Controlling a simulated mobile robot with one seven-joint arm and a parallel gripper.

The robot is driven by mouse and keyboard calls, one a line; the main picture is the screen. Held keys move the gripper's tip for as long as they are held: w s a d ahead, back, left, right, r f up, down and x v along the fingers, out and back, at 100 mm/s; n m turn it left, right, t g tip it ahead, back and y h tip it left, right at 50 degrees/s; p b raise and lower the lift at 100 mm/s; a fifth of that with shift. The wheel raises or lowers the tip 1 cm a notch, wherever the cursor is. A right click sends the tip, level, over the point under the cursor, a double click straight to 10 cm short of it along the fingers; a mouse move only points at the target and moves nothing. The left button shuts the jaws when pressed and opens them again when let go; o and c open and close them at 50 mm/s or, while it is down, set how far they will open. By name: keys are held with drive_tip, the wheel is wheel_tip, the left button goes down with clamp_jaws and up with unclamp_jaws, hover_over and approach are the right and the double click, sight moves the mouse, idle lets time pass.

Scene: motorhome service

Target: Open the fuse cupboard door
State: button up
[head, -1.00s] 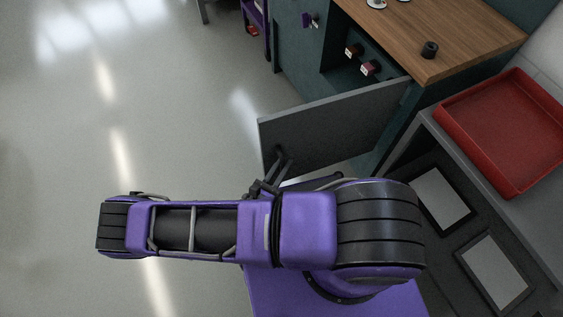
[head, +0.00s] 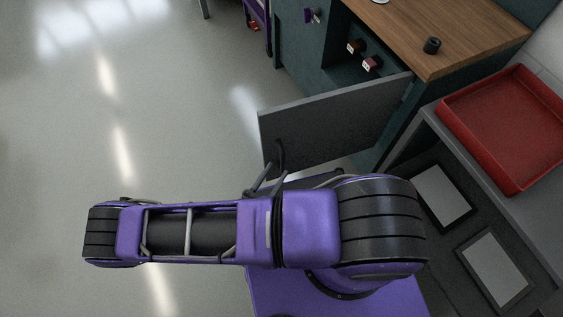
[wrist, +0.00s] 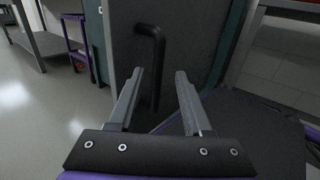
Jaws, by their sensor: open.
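The grey fuse cupboard door (head: 335,120) stands swung well out from the teal cabinet (head: 296,58), hinged on its right side in the head view. Its dark bar handle (head: 279,155) is near the free edge. My gripper (head: 268,180) is just on the near side of the handle, partly hidden by my arm. In the wrist view, my gripper (wrist: 160,74) is open and empty. The handle (wrist: 153,58) shows upright beyond and between the fingertips, on the door face (wrist: 185,45). The fingers do not appear to grip it.
Inside the open cupboard are red-and-white parts (head: 371,65). A red tray (head: 505,130) sits on a grey bench at right. The floor (head: 150,130) at left is clear.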

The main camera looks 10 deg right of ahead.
drive_tip(key=v, duration=1.2)
drive_tip(key=shift+b, duration=0.45)
drive_tip(key=shift+a, duration=0.1)
